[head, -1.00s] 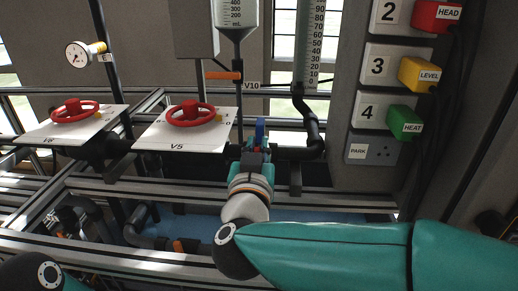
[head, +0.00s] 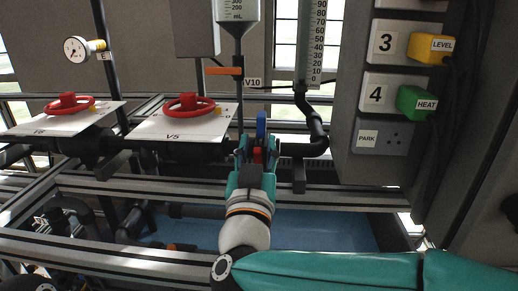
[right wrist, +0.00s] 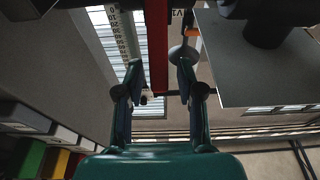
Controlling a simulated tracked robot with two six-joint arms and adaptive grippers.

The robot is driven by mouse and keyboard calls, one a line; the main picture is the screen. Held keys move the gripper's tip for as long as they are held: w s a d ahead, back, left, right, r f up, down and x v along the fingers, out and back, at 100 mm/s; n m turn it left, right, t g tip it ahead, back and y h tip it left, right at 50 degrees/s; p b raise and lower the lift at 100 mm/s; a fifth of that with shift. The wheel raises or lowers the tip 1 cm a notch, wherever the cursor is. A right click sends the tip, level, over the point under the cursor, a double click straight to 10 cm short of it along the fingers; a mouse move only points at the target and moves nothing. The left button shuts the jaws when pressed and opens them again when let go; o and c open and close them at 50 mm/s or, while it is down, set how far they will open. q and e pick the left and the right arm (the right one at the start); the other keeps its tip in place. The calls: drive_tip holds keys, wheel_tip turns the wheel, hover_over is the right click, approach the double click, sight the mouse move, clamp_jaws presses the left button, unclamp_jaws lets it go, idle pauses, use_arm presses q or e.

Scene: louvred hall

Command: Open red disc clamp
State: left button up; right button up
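My right gripper (head: 258,150) is at the pipework below the V10 label, with its fingers either side of a small red part (head: 258,156). A blue upright lever (head: 261,125) stands just behind it. In the right wrist view the gripper (right wrist: 159,72) is open, and a long red bar (right wrist: 157,45) lies between the fingertips with a gap each side. The red part may be the clamp's handle; a disc shape cannot be made out. My left gripper is not in view.
Red handwheels stand on white plates to the left, one at V5 (head: 188,104) and another (head: 68,103) further left. A grey panel (head: 378,165) with coloured plugs is at the right. A metal rail (head: 330,197) and a blue tray (head: 310,229) lie below.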

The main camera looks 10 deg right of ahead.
drive_tip(key=shift+r, duration=0.15)
wheel_tip(320, 180, up, 10)
drive_tip(key=shift+f, duration=0.2)
idle(0.4)
drive_tip(key=shift+c, duration=0.2)
